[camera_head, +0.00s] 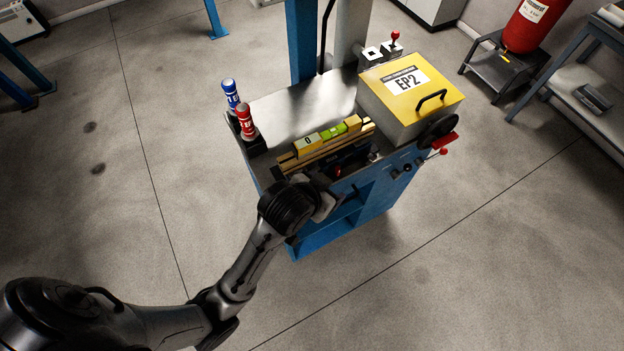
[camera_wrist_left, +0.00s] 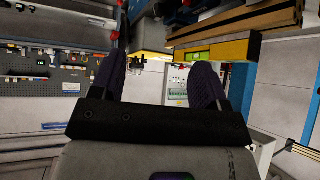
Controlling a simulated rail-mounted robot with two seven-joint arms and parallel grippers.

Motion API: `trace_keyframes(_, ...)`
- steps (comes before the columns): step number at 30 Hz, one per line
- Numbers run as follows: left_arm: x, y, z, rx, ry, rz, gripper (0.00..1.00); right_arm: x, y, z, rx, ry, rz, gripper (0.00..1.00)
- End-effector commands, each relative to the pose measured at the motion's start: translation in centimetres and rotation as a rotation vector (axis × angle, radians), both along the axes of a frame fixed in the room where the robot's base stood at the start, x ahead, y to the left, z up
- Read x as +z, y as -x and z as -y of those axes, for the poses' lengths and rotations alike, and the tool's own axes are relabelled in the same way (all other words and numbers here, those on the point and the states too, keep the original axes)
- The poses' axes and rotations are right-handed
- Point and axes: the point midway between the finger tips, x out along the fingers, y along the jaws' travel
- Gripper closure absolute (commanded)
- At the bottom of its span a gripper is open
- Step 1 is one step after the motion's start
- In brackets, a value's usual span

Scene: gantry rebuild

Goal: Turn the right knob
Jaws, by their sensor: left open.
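Small dark knobs (camera_head: 396,173) sit on the front right edge of the blue workstation (camera_head: 350,215), below the yellow box. They are too small to tell apart clearly, and I cannot tell which one is the right knob. My left gripper (camera_head: 326,200) is at the front edge of the workstation, left of these knobs and apart from them. Its fingers are mostly hidden in the head view. In the left wrist view the left gripper (camera_wrist_left: 158,75) has its two dark fingers spread, with nothing between them. My right gripper is not in view.
A yellow-lidded box marked EP2 (camera_head: 407,85) and a black handwheel (camera_head: 437,130) with a red handle are at the right. A yellow level (camera_head: 330,137) lies behind my gripper. Blue (camera_head: 230,95) and red (camera_head: 245,122) cylinders stand at the left. The floor in front is clear.

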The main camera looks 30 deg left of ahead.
Motion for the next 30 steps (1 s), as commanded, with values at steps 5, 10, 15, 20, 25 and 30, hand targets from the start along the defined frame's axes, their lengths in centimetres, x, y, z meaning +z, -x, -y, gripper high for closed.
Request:
trace_keyframes(5, 1.4, 1.6, -0.7, -0.002, -0.001, -0.027, 0.31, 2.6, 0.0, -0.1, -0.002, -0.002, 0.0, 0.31)
trace_keyframes(10, 1.8, 2.5, -1.1, -0.003, -0.002, -0.044, 0.31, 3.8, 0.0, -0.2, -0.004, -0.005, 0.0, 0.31)
trace_keyframes(15, 1.9, 3.0, -1.3, -0.003, -0.002, -0.053, 0.31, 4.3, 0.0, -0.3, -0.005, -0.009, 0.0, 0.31)
trace_keyframes(20, 1.9, 3.2, -1.4, -0.003, -0.003, -0.055, 0.31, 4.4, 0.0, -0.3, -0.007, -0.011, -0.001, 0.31)
trace_keyframes(25, 1.9, 3.2, -1.4, -0.003, -0.003, -0.055, 0.31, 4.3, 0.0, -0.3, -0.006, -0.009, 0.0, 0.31)
trace_keyframes(30, 1.9, 3.2, -1.4, -0.004, -0.002, -0.055, 0.32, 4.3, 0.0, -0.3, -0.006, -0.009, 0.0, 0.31)
